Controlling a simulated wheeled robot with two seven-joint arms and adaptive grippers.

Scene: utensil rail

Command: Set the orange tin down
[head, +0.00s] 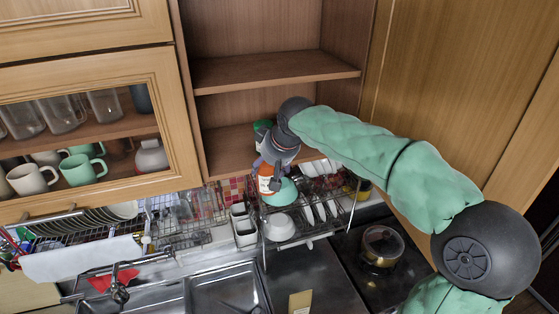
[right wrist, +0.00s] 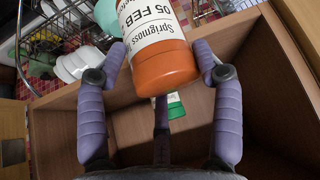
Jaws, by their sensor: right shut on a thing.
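The orange tin (head: 265,184) has a white label and is held in front of the open shelf unit, above the dish rack. My right gripper (head: 272,180) comes from the right and is shut on it. In the right wrist view the tin (right wrist: 167,72) shows its orange end and printed label between the two purple fingers of the gripper (right wrist: 158,58). No surface touches the tin's visible end. My left gripper is not in view.
The open cupboard has an upper shelf (head: 270,72) that is bare and a lower shelf (head: 225,146). A green and white item (right wrist: 174,106) stands behind the gripper. Below are a dish rack with bowls and plates, a sink (head: 228,290) and a pot (head: 382,246).

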